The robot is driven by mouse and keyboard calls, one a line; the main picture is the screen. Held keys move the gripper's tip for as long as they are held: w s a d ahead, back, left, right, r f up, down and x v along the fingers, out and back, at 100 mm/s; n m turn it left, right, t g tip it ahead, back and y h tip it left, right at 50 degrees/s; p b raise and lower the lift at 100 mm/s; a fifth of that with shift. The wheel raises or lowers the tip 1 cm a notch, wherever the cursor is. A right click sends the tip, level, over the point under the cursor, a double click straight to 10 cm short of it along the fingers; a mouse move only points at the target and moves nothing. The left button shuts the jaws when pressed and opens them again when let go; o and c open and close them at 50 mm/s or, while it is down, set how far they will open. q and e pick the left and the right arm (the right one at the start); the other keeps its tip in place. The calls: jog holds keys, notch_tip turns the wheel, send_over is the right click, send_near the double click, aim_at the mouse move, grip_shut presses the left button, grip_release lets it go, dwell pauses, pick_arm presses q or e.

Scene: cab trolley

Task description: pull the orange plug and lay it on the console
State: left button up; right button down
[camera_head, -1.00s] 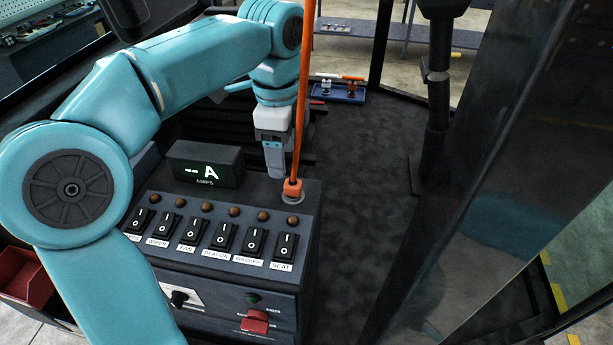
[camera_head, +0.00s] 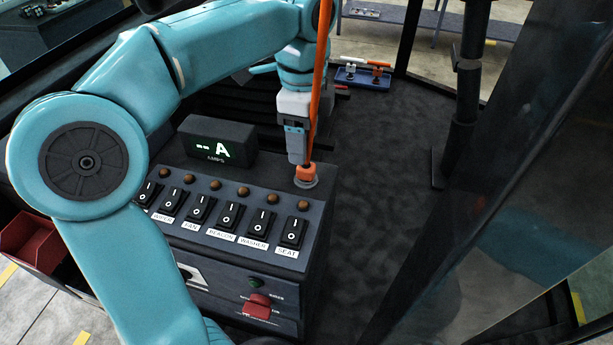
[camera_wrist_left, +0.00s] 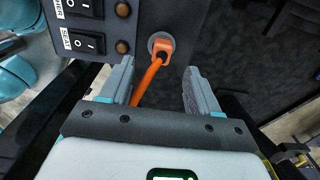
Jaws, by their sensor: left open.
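The orange plug (camera_head: 306,171) sits in a round grey socket (camera_head: 306,183) at the back right corner of the console (camera_head: 316,225). Its orange cable (camera_head: 319,80) runs up past my left gripper (camera_head: 299,158). In the left wrist view, the plug (camera_wrist_left: 161,47) is in its socket, just beyond the fingertips. There my left gripper (camera_wrist_left: 160,72) is open, with the cable (camera_wrist_left: 147,80) passing between its fingers. The fingers do not close on the plug. My right gripper is not in view.
The console top carries a row of rocker switches (camera_head: 231,219), brown lamps and an amps display (camera_head: 216,140). A red knob (camera_head: 257,304) is on its front. A blue tray (camera_head: 362,77) lies on the floor behind. A dark post (camera_head: 462,110) stands to the right.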

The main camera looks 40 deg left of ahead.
aim_at(307, 164)
pick_arm(q)
jog(key=f+b, duration=0.1)
jog(key=f, duration=0.1)
jog(key=f+b, duration=0.1)
jog(key=f, duration=0.1)
jog(key=f+b, duration=0.1)
jog(key=b, duration=0.1)
jog(key=shift+w+f, duration=0.4)
jog(key=shift+s+d+f+b, duration=0.15)
jog(key=shift+s+f+b, duration=0.15)
jog(key=shift+f, duration=0.2)
jog(key=shift+w+f, duration=0.1)
jog(key=shift+w, duration=0.2)
jog(key=shift+s, duration=0.2)
jog(key=shift+w, duration=0.15)
jog(key=shift+w, duration=0.1)
